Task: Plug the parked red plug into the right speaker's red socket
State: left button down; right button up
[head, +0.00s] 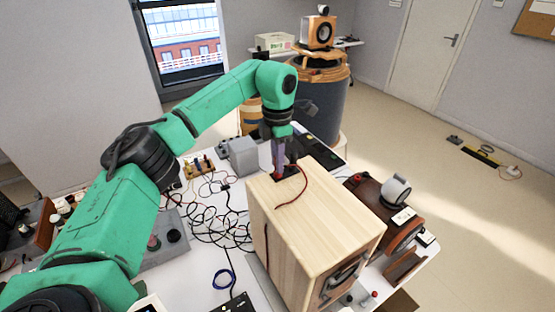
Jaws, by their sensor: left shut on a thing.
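A pale wooden speaker cabinet (325,217) stands on the white table, turned at an angle. No red socket can be made out on its visible faces. My left gripper (284,172) points down at the cabinet's far top edge and is shut. A thin red cable (303,190) comes from between its fingers and curves over the cabinet top. The gripper seems to hold the red plug at this cable's end, but the fingers and a dark patch there hide the plug. My right gripper is not in view.
Tangled black cables (208,207) lie left of the cabinet. A grey box (240,157) and a black device (322,152) stand behind it. A brown rounded object (372,203) is close on its right.

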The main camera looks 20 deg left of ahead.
pick_arm(q)
jog(key=shift+f, duration=0.45)
jog(key=c, duration=0.7)
grip_release()
notch_tip(320, 180, up, 3)
jog(key=shift+r+p, duration=0.1)
jog(key=shift+p, duration=1)
jog(key=shift+r, duration=2.2)
